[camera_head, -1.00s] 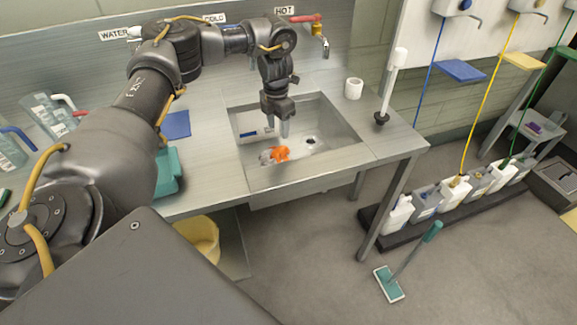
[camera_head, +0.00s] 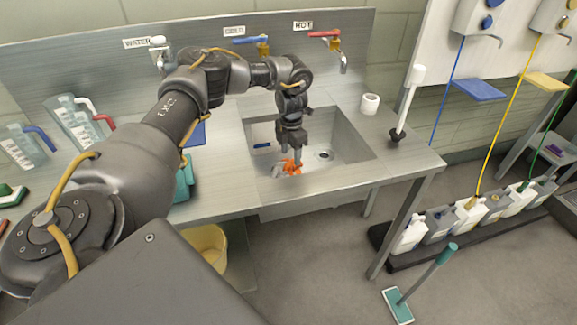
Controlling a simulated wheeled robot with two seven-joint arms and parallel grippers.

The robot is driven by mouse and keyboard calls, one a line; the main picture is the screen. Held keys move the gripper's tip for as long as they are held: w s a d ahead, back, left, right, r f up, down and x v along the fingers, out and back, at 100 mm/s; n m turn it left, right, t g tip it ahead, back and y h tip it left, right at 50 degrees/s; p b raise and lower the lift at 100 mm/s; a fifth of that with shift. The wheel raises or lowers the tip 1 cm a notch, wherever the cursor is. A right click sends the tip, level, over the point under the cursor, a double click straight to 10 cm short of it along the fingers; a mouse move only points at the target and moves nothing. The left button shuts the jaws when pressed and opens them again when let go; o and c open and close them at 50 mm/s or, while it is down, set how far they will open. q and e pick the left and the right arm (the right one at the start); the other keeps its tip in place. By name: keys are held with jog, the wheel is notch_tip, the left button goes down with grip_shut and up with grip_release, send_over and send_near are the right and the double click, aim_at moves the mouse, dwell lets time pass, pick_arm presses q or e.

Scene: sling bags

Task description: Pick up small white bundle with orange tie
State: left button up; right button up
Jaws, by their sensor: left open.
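The small white bundle (camera_head: 277,171) with its orange tie (camera_head: 291,168) lies in the metal sink (camera_head: 345,158), near the basin's front side. The orange part shows clearly, and the white part is small and partly hidden. My left gripper (camera_head: 291,159) points down into the sink, right at the bundle. Its fingers are open and overlap the orange tie in the picture. I cannot tell whether they touch it. My right gripper is not in view.
A white roll (camera_head: 370,104) and a plunger (camera_head: 407,105) stand right of the sink. Taps (camera_head: 328,42) are on the wall behind it. Clear jugs (camera_head: 75,122) stand at the left of the counter. Several bottles (camera_head: 410,234) line the floor at right.

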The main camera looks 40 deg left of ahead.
aim_at(290, 162)
pick_arm(q)
notch_tip(290, 162, down, 4)
jog(key=shift+a+f, duration=0.1)
jog(key=shift+a, duration=0.05)
jog(key=shift+c, duration=0.4)
grip_shut()
